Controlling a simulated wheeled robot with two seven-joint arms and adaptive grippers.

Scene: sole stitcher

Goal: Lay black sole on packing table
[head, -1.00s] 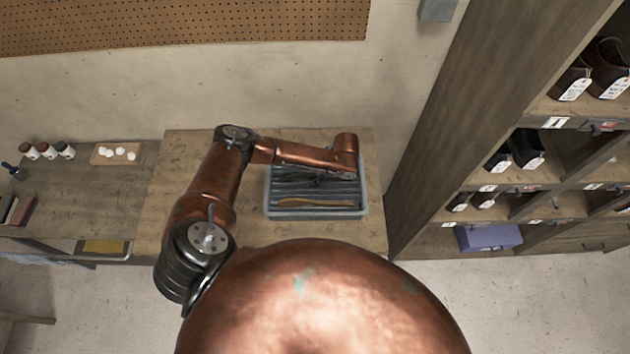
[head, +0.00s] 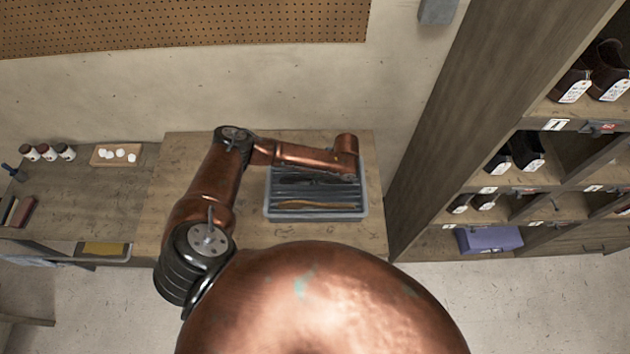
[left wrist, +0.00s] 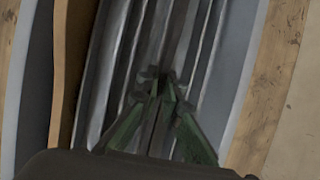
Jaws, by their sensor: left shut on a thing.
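A grey tray (head: 268,213) with ridged slots stands on a wooden table (head: 190,150). A dark, thin piece that looks like the black sole (left wrist: 178,38) stands on edge among the tray's slots. My left gripper (left wrist: 162,88) reaches down into the tray, and its green-tinted fingers are shut on this dark piece. In the head view my left arm hides most of the gripper and the tray's back right corner. A tan sole (head: 305,204) lies in a front slot; it also shows in the left wrist view (left wrist: 68,70). My right gripper is out of view.
A side table on the left holds several jars (head: 46,152), a small board (head: 116,154) with white round things, and dark blocks (head: 22,212). A tall wooden shelf (head: 440,130) with tagged shoes and a purple box (head: 490,239) stands to the right. The table's front is bare.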

